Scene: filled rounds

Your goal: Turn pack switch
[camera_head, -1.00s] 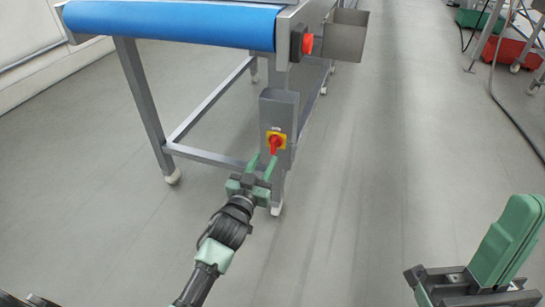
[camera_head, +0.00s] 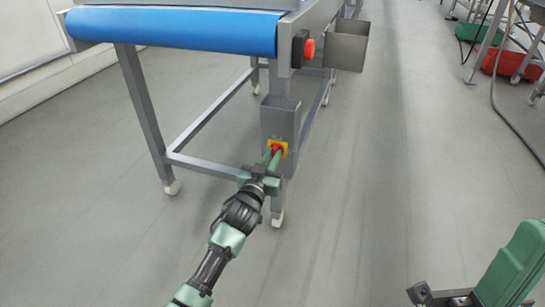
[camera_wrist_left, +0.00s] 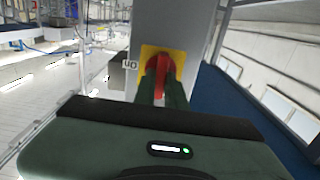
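The pack switch is a red rotary knob (camera_wrist_left: 160,63) on a yellow plate (camera_wrist_left: 178,58), mounted on a grey box (camera_head: 280,121) on the conveyor frame's leg. An "On" label (camera_wrist_left: 129,65) is beside the plate in the left wrist view. My left gripper (camera_head: 271,156) reaches up to the plate in the head view. Its two green fingers are close together on either side of the knob, shut on it, and hide much of it. The knob's exact angle is hard to read.
A conveyor with a blue belt (camera_head: 175,30) stands above the switch on grey legs. A red button (camera_head: 309,48) and a metal bin (camera_head: 347,50) are on its side. Green and red crates (camera_head: 508,62) and a hose are at the far right.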

